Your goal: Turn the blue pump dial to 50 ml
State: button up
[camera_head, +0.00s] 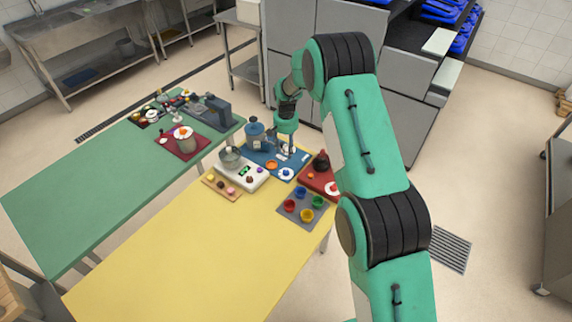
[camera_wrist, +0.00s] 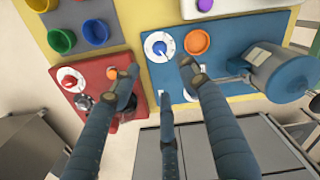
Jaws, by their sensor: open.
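The blue pump dial (camera_wrist: 160,46) is a white disc with a blue knob in the wrist view. It sits on a blue board (camera_wrist: 225,60) and also shows in the head view (camera_head: 287,173). The blue pump canister (camera_wrist: 285,72) stands on the same board, to the right in the wrist view. My gripper (camera_wrist: 160,78) is open and empty, with its fingers spread over the board's edge just below the dial in the wrist view, apart from the knob. The dial's scale and setting are too small to read.
An orange ring (camera_wrist: 197,42) lies right beside the dial. A red board (camera_wrist: 72,104) with a red-knobbed dial (camera_wrist: 73,80) adjoins on the left. A grey tray of coloured cups (camera_head: 302,207) stands nearby. Much of the yellow table (camera_head: 190,255) is clear.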

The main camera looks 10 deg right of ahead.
aim_at(286, 171)
jog(key=shift+n, duration=0.5)
jog(key=shift+f, duration=0.15)
notch_tip(286, 171, down, 14)
jog(key=shift+r+p, duration=0.25)
jog(key=shift+p, duration=0.25)
jog(key=shift+c, duration=0.3)
grip_shut()
